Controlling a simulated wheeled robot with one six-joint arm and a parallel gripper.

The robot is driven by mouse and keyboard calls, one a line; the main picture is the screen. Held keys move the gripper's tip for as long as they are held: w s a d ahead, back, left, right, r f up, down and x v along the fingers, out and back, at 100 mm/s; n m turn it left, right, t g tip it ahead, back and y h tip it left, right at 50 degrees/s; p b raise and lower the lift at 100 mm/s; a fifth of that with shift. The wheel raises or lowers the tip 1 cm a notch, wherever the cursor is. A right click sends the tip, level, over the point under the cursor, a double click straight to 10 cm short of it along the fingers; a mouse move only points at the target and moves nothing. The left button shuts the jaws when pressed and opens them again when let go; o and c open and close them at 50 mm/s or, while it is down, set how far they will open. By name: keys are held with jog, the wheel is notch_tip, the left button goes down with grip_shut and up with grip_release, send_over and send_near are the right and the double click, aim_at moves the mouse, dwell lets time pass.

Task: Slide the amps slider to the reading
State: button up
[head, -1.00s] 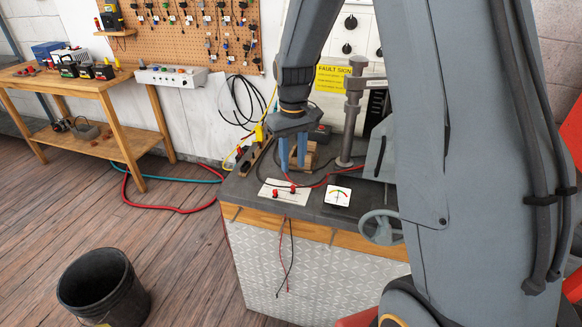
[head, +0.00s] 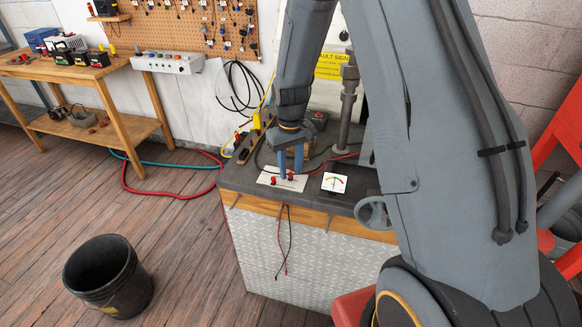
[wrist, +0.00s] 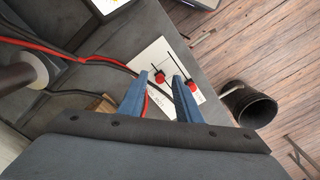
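A white slider panel (head: 268,181) lies on the grey bench top, with two red knobs on dark slots. In the wrist view the panel (wrist: 150,58) shows one red knob (wrist: 160,77) between my fingertips in the picture and another red knob (wrist: 191,86) just outside the right finger. The panel's print is too small to read, so I cannot tell which is amps. My gripper (head: 290,177) points down at the panel with its blue fingers apart. Contact with a knob cannot be told.
Red and black cables (wrist: 85,57) run across the bench near my fingers. A metal post (head: 347,105) and a handwheel (head: 372,212) stand to the right. A black bucket (head: 108,278) is on the floor.

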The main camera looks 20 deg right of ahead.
grip_shut()
jog(key=w+a, duration=0.1)
jog(key=a, duration=0.1)
jog(key=w+a+b, duration=0.1)
jog(key=a, duration=0.1)
jog(key=shift+w, duration=0.4)
grip_release()
jog(key=shift+a, duration=0.15)
jog(key=shift+r, duration=0.1)
jog(key=shift+r, duration=0.2)
notch_tip(320, 180, up, 7)
jog(key=b, duration=0.2)
jog(key=shift+r, duration=0.15)
